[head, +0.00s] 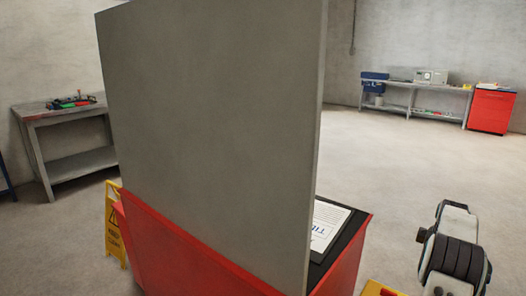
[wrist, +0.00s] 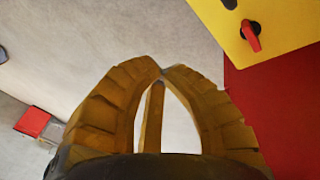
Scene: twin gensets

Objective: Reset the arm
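My gripper (wrist: 162,72) fills the lower middle of the wrist view. Its ribbed yellow-brown fingers curve together and their tips meet, with nothing visible held between them. A third finger shows behind the gap. The gripper points past a yellow panel (wrist: 285,25) with a red rotary switch (wrist: 251,36), which lies at the upper right, apart from the fingertips. In the head view a white and black part of my arm shows at the lower right; the gripper itself cannot be made out there.
A red cabinet (head: 185,262) with a tall grey panel (head: 215,130) stands close in front. A paper sheet (head: 328,224) lies on its dark top. A yellow wet-floor sign (head: 114,228) stands left. Workbenches (head: 70,112) and a red drawer unit (head: 491,110) stand farther back. Floor at right is clear.

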